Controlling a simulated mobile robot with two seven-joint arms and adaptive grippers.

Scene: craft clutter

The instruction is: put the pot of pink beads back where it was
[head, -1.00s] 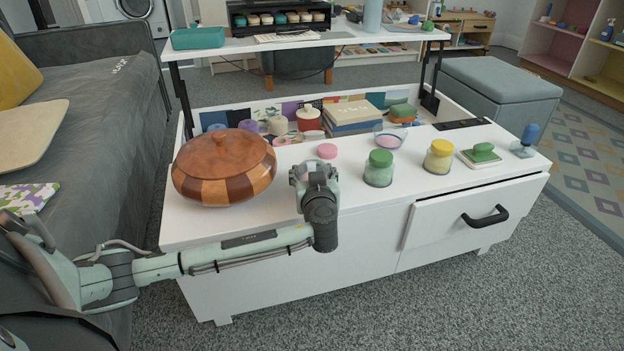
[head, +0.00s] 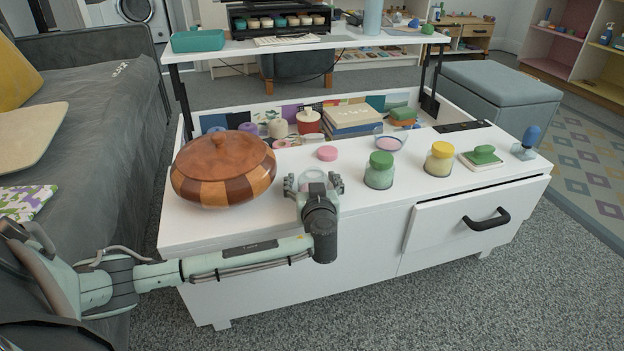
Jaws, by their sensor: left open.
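A small clear pot (head: 313,178) with a pinkish tint, seemingly the pot of pink beads, stands on the white table between the fingers of my left gripper (head: 314,184). The gripper is open, with one finger on each side of the pot. The wrist hides the pot's lower part, so I cannot tell whether the fingers touch it. A pink round lid (head: 327,153) lies flat on the table just behind. A shallow glass dish (head: 390,140) with pinkish-purple contents stands further right. My right gripper is not in view.
A large striped wooden lidded bowl (head: 222,170) stands close left of my gripper. A green-lidded jar (head: 379,171), a yellow-lidded jar (head: 438,159) and a green stamp block (head: 483,155) stand to the right. Behind is an open compartment with books (head: 352,121). A drawer (head: 470,222) is slightly open.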

